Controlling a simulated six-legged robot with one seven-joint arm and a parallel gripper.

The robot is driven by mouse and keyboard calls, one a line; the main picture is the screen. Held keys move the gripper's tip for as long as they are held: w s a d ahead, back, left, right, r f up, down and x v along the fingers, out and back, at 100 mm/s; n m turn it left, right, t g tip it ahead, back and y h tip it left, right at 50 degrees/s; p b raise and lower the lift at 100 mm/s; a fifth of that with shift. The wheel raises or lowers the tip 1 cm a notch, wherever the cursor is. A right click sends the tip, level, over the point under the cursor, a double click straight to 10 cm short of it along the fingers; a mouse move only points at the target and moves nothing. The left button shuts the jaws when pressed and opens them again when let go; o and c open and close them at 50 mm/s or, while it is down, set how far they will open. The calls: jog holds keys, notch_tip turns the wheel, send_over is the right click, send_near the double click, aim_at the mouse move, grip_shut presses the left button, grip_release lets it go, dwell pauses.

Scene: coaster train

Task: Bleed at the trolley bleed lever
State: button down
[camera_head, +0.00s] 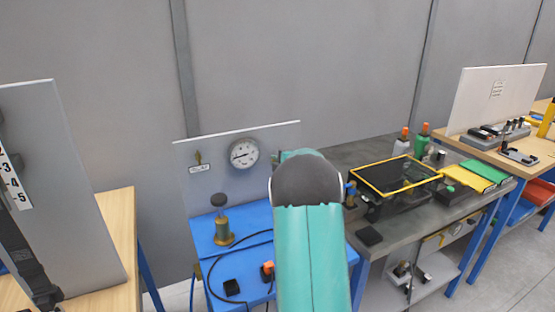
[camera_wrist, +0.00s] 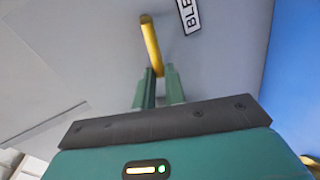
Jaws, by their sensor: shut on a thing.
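The yellow bleed lever (camera_wrist: 152,45) shows in the wrist view as a slim bar with a rounded end, in front of a grey panel. A white label (camera_wrist: 189,14) with the letters "BLE" is beside it, cut off by the top edge. My gripper (camera_wrist: 158,82) has its two green fingers shut on the near end of the lever. The far end stands out beyond the fingertips. In the head view my green arm covers the gripper and its hold on the lever.
A blue trolley (camera_head: 259,240) carries an upright panel (camera_head: 275,134) with a round gauge (camera_head: 244,153). A brass cylinder with a black knob (camera_head: 222,230) stands on its top. A grey bench (camera_head: 405,217) with a yellow-rimmed tray (camera_head: 395,158) is to the right.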

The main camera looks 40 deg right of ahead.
jog(key=shift+f+n, duration=0.5)
jog(key=shift+n, duration=0.3)
jog(key=c, duration=1.5)
grip_release()
jog(key=shift+o, duration=0.2)
jog(key=v, duration=1.3)
jog(key=shift+s+a, duration=0.3)
jog(key=shift+a, duration=0.05)
jog(key=shift+r, duration=0.15)
